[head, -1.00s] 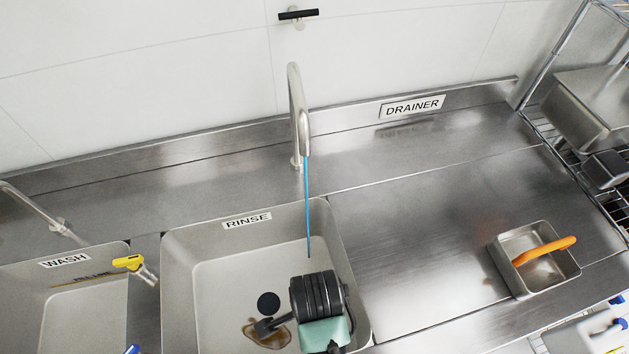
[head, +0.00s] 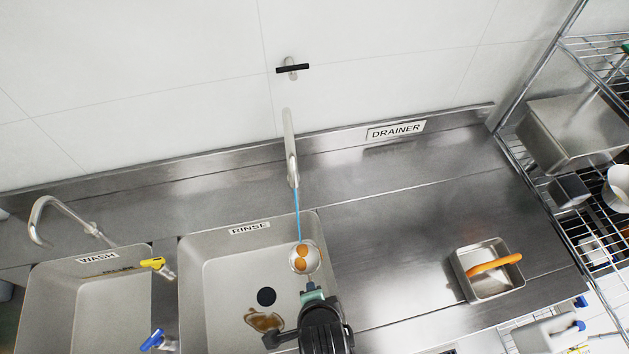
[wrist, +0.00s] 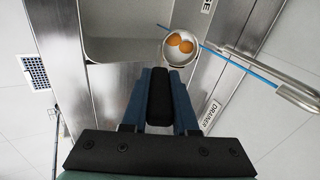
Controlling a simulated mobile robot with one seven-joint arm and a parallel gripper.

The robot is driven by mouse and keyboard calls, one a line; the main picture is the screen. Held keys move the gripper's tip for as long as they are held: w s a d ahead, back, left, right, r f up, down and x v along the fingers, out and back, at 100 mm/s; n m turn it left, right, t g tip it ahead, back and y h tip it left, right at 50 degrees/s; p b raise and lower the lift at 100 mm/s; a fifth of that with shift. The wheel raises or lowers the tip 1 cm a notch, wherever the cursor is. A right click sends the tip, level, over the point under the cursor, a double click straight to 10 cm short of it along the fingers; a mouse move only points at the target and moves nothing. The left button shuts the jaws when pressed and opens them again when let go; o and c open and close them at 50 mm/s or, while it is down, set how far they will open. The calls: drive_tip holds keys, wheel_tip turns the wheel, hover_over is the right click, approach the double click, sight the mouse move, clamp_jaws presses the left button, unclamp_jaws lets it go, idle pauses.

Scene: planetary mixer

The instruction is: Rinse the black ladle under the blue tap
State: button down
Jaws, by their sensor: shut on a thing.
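My gripper (head: 313,294) is shut on the black handle (wrist: 160,96) of the ladle, between its blue fingers in the wrist view. The ladle's round pale bowl (head: 296,264) is held over the rinse sink, with two orange-brown spots inside. The bowl also shows in the wrist view (wrist: 174,57). A curved steel tap (head: 290,150) stands behind the sink. A thin blue line (head: 297,213) runs down from its spout to the bowl's far edge. I cannot tell whether it falls inside the bowl or just beyond it.
The rinse sink (head: 215,290) has a dark drain and a brown stain (head: 264,320) on its floor. The wash sink (head: 75,310) is at left, with yellow and blue valve handles between the sinks. A steel pan (head: 488,285) with an orange handle sits on the drainer at right.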

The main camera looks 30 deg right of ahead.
drive_tip(key=w+d+f+b, duration=0.1)
drive_tip(key=w+d+b, duration=0.1)
drive_tip(key=w, duration=0.4)
drive_tip(key=w+d+f+b, duration=0.1)
drive_tip(key=w+d+b, duration=0.2)
drive_tip(key=w+b, duration=0.2)
drive_tip(key=shift+w+f, duration=0.4)
drive_tip(key=shift+w, duration=0.55)
drive_tip(key=shift+d, duration=0.2)
drive_tip(key=shift+s+d, duration=0.2)
drive_tip(key=shift+d, duration=0.2)
drive_tip(key=shift+a, duration=0.1)
